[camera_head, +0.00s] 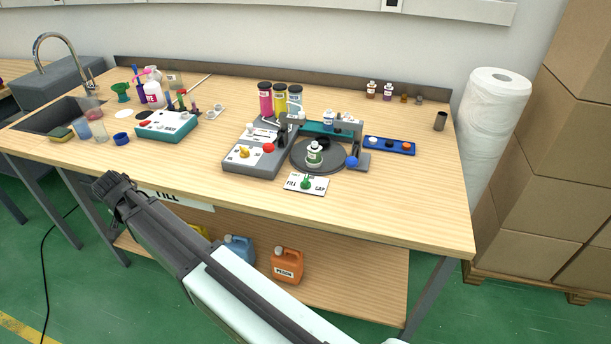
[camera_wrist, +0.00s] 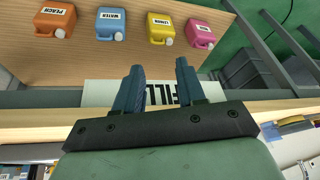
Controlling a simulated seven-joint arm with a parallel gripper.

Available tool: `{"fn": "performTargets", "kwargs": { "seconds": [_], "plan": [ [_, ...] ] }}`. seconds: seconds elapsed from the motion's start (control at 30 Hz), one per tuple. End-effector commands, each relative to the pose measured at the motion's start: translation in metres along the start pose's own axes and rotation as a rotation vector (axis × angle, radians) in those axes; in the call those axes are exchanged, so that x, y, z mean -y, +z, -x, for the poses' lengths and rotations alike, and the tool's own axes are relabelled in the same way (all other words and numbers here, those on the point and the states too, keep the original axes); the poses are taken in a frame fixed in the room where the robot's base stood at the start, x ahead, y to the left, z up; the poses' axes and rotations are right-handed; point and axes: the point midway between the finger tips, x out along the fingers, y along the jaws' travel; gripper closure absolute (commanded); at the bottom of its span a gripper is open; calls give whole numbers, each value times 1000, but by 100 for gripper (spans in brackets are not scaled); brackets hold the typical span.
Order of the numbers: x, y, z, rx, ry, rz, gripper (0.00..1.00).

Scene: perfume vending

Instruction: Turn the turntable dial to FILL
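The turntable dial (camera_head: 306,183) is a small green knob on a white plate (camera_head: 318,190) with FILL lettering on its left side. The plate lies on the bench in front of the round dark turntable (camera_head: 330,166). A green-and-white bottle (camera_head: 314,155) stands upright on the turntable. The knob's exact pointing direction is too small to tell. My gripper (camera_head: 112,185) is at the bench's front edge, well left of the dial and apart from it. In the wrist view, my gripper (camera_wrist: 160,85) has its two fingers spread with nothing between them. The dial is not in the wrist view.
A grey machine (camera_head: 253,171) with yellow and red knobs stands left of the dial. A blue tray (camera_head: 389,147) and blue ball knob (camera_head: 352,162) are to the right. Jugs, including an orange one (camera_head: 287,265), stand on the lower shelf.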

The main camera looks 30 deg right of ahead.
Motion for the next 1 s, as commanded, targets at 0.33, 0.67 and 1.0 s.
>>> {"fn": "performTargets", "kwargs": {
  "seconds": [0.33, 0.67, 1.0],
  "plan": [
    [2, -68, 64, -45, -29, -77, 61],
    [-94, -141, 75, 10, 27, -112, 61],
    [-230, -202, 86, 105, 72, -137, 61]
  ]
}}
